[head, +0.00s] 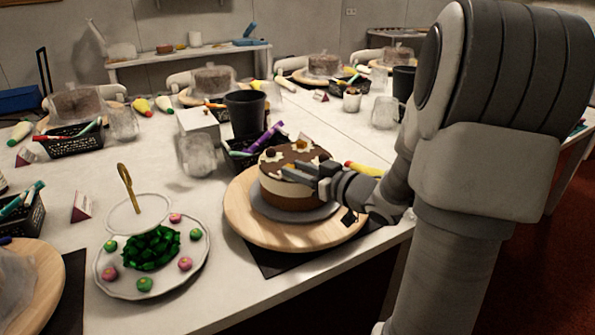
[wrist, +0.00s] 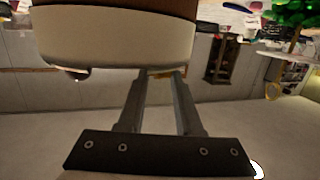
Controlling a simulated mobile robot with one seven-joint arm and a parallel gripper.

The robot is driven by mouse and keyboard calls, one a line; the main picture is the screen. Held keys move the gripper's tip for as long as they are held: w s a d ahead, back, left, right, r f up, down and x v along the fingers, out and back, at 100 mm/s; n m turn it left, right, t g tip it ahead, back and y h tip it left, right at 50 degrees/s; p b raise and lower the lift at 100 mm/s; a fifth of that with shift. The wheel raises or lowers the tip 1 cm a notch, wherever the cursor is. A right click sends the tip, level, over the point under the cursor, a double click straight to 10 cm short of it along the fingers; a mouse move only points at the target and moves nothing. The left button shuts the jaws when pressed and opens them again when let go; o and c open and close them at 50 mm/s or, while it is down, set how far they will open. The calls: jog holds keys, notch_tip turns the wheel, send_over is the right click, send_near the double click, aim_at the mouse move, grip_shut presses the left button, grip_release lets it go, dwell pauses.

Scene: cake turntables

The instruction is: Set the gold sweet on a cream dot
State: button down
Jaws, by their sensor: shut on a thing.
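The cake (head: 289,192) has a brown drip top, a cream middle band and a brown base. Pale cream dots (head: 317,154) sit on its top, and small dark sweets (head: 297,147) show near the back edge. My gripper (head: 287,170) is at the near side of the cake's top, fingers pointing left. In the wrist view my gripper (wrist: 161,76) is shut on the gold sweet (wrist: 161,74), a small yellow patch between the fingertips. The cake (wrist: 115,35) fills the top of that view. Whether the sweet touches a dot cannot be told; the fingers hide the spot.
The cake stands on a grey board on a round wooden turntable (head: 244,222). A plate (head: 107,287) with green sweets and several pink and green balls is at left. Behind are a black cup (head: 245,112), a clear jar (head: 197,155) and a dark basket (head: 238,150).

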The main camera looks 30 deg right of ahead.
jog(key=shift+f, duration=0.25)
jog(key=c, duration=0.6)
grip_release()
jog(key=shift+r, duration=0.1)
jog(key=shift+s+d+r, duration=0.1)
jog(key=shift+s+r, duration=0.1)
jog(key=shift+r, duration=0.05)
jog(key=p+v, duration=0.3)
jog(key=v, duration=0.8)
jog(key=shift+s+d+p, duration=0.15)
jog(key=shift+s+p, duration=0.1)
jog(key=shift+p, duration=0.15)
